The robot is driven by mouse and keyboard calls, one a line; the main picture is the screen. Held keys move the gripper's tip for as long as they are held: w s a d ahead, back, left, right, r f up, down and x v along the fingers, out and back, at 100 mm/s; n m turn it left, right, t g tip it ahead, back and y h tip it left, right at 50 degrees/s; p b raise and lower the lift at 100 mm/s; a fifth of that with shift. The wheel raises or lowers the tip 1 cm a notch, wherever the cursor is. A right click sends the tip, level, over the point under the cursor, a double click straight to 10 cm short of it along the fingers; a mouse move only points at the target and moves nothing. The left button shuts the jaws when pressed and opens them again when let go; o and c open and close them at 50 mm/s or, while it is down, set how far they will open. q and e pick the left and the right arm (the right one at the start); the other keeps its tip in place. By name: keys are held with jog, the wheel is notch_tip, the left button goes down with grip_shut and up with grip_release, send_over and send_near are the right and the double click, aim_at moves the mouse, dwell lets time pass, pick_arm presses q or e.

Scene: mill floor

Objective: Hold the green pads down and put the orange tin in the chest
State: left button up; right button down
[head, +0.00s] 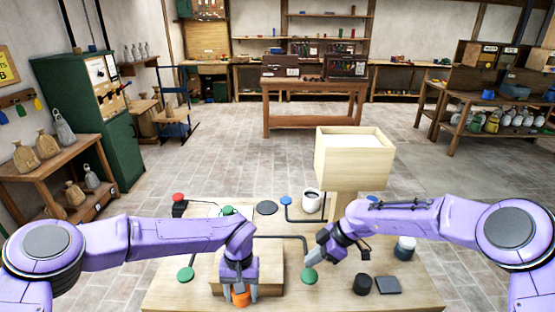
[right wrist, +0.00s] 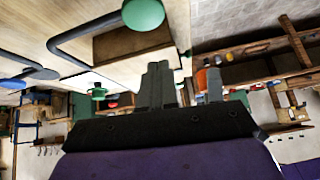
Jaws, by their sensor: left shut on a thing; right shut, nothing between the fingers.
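My left gripper (head: 239,284) is shut on the orange tin (head: 240,298), which shows below its fingers in front of a low wooden box (head: 270,284). That box may be the chest; the arm hides part of it. One green pad (head: 186,274) lies left of the box, on a dark bar. Another green pad (head: 309,276) is right of it; a green pad also shows in the right wrist view (right wrist: 143,14). My right gripper (head: 314,256) is shut and empty just above this right pad. I cannot tell whether it touches the pad.
A large pale wooden box (head: 353,162) stands on a post at the table's back.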

aim_at(313, 275)
jog(key=shift+n, duration=0.6)
jog(key=shift+w+d+f, duration=0.1)
jog(key=shift+w+f, duration=0.1)
jog(key=shift+f, duration=0.95)
jog(key=shift+w+d+f, duration=0.1)
jog(key=shift+w+f, duration=0.1)
jog(key=shift+f, duration=0.95)
jog(key=shift+f, duration=2.45)
